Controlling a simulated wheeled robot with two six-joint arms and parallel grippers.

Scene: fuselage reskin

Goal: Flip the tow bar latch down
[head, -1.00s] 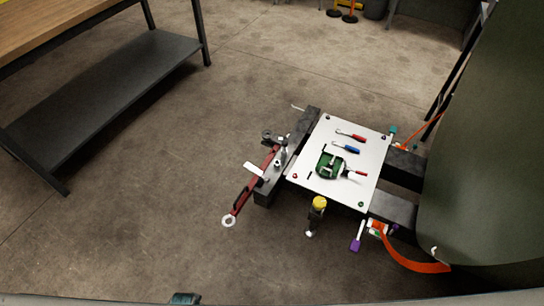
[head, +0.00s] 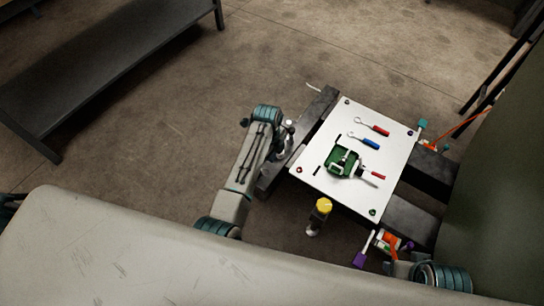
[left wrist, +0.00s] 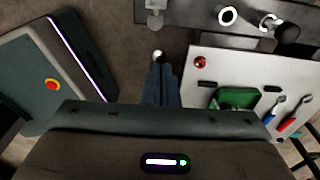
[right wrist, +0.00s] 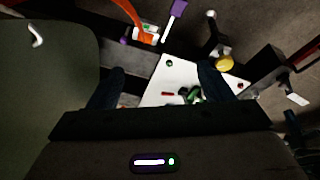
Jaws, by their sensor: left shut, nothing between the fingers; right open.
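The red tow bar (right wrist: 290,72) shows at the right edge of the right wrist view. A white tab (right wrist: 298,99) sits beside it and looks like the latch; I cannot tell its exact angle. In the head view my left arm covers most of the bar, and metal fittings (head: 289,128) show past the arm. My left gripper (left wrist: 160,66) is shut and empty, pointing down beside the white panel's corner in the left wrist view, with a small pale ball by its tips. My right gripper (right wrist: 163,68) is open and empty above the panel's side.
The white panel (head: 340,110) carries a green tool and red- and blue-handled tools. A yellow-capped post (head: 323,205) stands close by its lower edge. Dark beams (head: 327,100) flank it. The green fuselage (head: 500,215) stands at right. A dark shelf (head: 110,60) is at upper left; floor between is clear.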

